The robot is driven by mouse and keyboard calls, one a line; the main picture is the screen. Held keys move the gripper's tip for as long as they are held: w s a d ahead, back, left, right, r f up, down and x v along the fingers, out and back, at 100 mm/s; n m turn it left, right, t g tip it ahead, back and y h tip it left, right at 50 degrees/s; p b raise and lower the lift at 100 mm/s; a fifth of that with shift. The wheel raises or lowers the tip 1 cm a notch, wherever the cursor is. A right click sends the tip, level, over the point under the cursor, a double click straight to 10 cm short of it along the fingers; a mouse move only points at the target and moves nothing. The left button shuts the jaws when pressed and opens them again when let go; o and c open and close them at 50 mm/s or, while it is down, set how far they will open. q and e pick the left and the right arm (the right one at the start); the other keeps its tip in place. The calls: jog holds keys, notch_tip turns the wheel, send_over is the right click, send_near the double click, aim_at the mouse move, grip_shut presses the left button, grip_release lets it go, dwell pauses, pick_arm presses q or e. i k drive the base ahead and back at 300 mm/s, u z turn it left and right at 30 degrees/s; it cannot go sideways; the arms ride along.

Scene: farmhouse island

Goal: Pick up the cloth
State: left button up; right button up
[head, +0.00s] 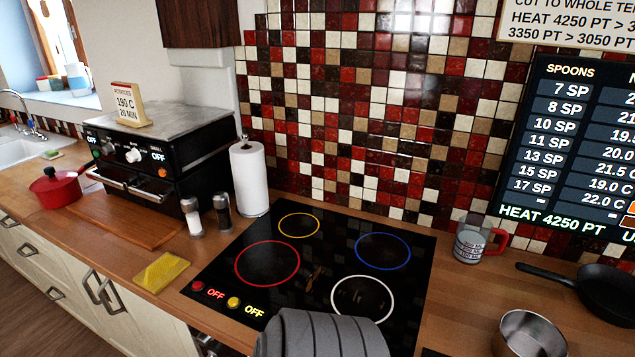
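A flat yellow piece that looks like the folded cloth (160,271) lies on the wooden counter, left of the black cooktop and near the counter's front edge. Nothing covers it or touches it from above. Neither of my grippers can be made out in the head view. A grey rounded shape with dark stripes (322,334) rises at the bottom edge in front of the cooktop; I cannot tell what it is.
The cooktop (330,262) shows coloured rings and two OFF labels. Salt and pepper shakers (192,216), a paper towel roll (249,180), a black oven (160,150), a wooden board (125,218) and a red pot (57,190) stand behind or left. A mug, skillet and steel pan are right.

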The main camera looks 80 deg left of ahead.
aim_at(163, 271)
jog(key=z, duration=0.15)
jog(key=k, duration=2.85)
jog(key=u, duration=0.1)
